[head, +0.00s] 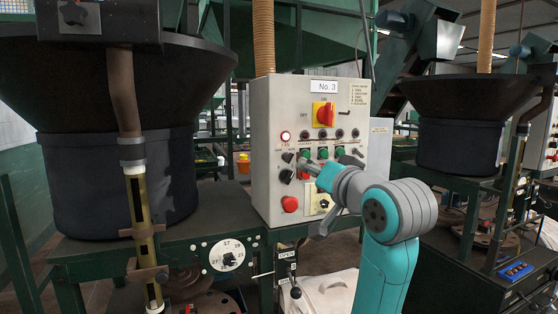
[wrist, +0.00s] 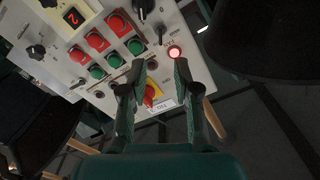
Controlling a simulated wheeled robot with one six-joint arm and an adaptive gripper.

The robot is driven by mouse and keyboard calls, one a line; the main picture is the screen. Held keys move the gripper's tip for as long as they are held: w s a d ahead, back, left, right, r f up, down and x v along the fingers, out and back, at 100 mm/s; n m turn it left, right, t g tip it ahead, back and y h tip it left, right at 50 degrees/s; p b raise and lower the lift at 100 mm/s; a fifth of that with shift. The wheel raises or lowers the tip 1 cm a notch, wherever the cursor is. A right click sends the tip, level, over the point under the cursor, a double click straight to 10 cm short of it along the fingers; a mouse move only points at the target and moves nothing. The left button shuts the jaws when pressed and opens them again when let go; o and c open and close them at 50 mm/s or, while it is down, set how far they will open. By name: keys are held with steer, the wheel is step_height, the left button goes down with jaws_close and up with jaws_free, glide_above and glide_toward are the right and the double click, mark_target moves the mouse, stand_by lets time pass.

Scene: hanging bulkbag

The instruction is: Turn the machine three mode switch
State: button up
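The grey control panel (head: 262,130) labelled "No. 3" stands upright in the middle of the head view. Two black rotary knobs sit on its left side, an upper one (head: 288,157) and a lower one (head: 286,176). In the wrist view they appear as a near knob (wrist: 161,32) and a farther knob (wrist: 143,9). I cannot read which is the mode switch. My gripper (wrist: 160,72) is open and empty, its two fingers apart in front of the panel, with the near knob showing beyond the gap. In the head view my gripper (head: 311,170) partly hides the lower buttons.
The panel also carries a lit red lamp (wrist: 175,52), several red and green buttons, a red switch on yellow (head: 324,114) and a red mushroom button (head: 289,204). Dark hoppers (head: 115,180) stand left and right (head: 458,145). A white bag (head: 325,292) hangs below.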

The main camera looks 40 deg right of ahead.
mark_target(291, 159)
steer(key=x, duration=1)
steer(key=shift+w+d, duration=0.1)
steer(key=shift+w, duration=0.3)
jaws_close()
